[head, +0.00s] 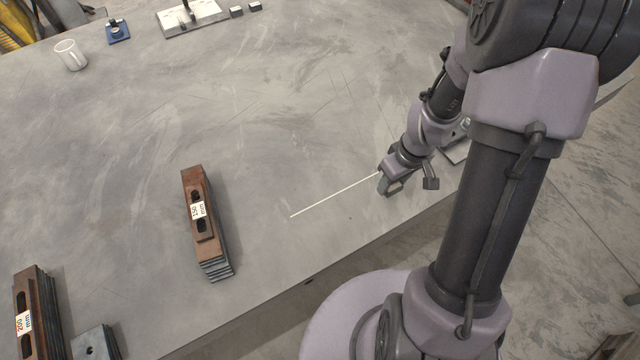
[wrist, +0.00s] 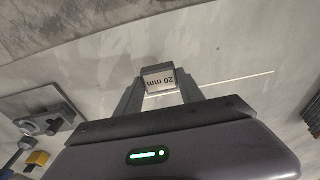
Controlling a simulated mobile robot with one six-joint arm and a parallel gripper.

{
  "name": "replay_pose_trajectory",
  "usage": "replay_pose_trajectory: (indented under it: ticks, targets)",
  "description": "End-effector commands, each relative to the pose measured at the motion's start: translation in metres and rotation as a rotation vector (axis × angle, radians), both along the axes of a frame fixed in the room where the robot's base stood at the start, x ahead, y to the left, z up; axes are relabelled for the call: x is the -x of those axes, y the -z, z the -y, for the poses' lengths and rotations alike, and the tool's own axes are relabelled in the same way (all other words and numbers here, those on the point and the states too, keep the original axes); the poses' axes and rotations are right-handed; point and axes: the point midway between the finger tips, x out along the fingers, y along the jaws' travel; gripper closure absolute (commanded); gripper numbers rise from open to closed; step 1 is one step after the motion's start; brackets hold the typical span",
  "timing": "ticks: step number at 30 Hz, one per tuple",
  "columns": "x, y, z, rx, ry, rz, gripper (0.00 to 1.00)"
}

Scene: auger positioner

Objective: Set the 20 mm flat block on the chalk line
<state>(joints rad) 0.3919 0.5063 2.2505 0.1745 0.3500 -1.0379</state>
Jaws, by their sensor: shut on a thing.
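The 20 mm block (wrist: 159,80), with a white label reading "20 mm" upside down, sits between my fingertips in the wrist view. My gripper (wrist: 160,88) is shut on it. In the head view my gripper (head: 409,187) is low over the table near its front edge, at the right end of the chalk line. The block is not clear there. The thin white chalk line (head: 335,195) runs down to the left from the gripper. In the wrist view the chalk line (wrist: 240,78) runs right from beside the block. I cannot tell whether the block touches the table.
A brown stack marked 150 mm (head: 189,185) stands left of the line on the grey table (head: 270,110). A 200 mm stack (head: 24,290) and a grey block (head: 93,343) are lower left. Mid-table is clear.

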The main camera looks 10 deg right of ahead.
Motion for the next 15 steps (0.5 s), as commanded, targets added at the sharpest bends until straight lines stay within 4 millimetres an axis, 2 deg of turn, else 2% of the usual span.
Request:
replay_pose_trajectory:
  ticks: [3,9,12,15]
  targets:
    - [-0.019,0.006,-0.037,0.001,-0.012,0.002,1.00]
    - [-0.051,0.013,-0.099,0.000,-0.012,0.001,1.00]
    - [-0.061,0.015,-0.118,0.000,-0.008,0.001,1.00]
    - [-0.065,0.017,-0.125,0.000,-0.006,0.001,1.00]
